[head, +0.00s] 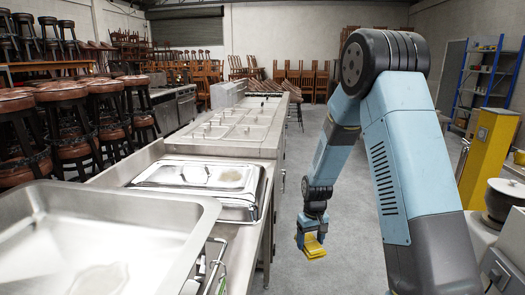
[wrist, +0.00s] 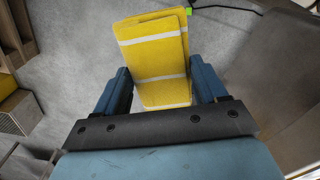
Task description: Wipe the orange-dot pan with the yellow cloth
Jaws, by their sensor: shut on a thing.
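My gripper (head: 313,237) is shut on the folded yellow cloth (head: 315,249) and holds it in the air over the aisle floor, right of the steel counters. In the wrist view the cloth (wrist: 152,48), yellow with white stripes, sits between the two blue fingers (wrist: 163,90). A large open steel pan (head: 95,230) with a pale smear on its bottom stands at the front left. I see no orange dot on either, so I cannot tell which is the orange-dot pan.
A counter with several steel wells (head: 230,130) runs back behind the lidded dish. Stacked stools (head: 75,125) line the left. A yellow cabinet (head: 488,158) and blue shelving (head: 490,75) stand right. The grey floor (head: 285,200) of the aisle is clear.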

